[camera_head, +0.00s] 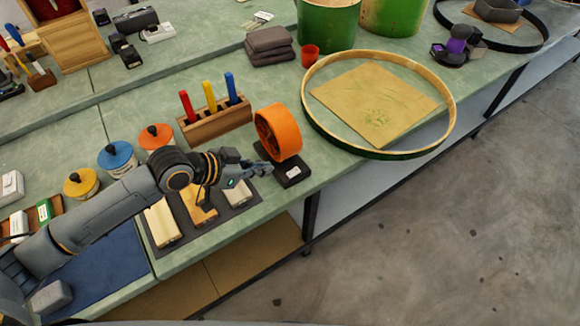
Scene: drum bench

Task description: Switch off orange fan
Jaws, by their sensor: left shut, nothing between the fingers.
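The orange fan (279,132) stands on a dark base (291,171) near the front edge of the green bench. A small light patch shows on top of the base; I cannot tell whether it is a switch. My left gripper (268,169) is shut and empty. Its fingertips are at the left side of the fan's base, just below the fan's round housing. I cannot tell whether they touch the base. My right gripper is not in view.
A wooden hoop (452,103) with a tan sheet (375,105) lies right of the fan. A wooden holder (217,122) with coloured sticks stands behind. A dark tray (180,233) with blocks lies under my left arm. Lidded jars (117,158) stand left. The bench edge is close to the fan.

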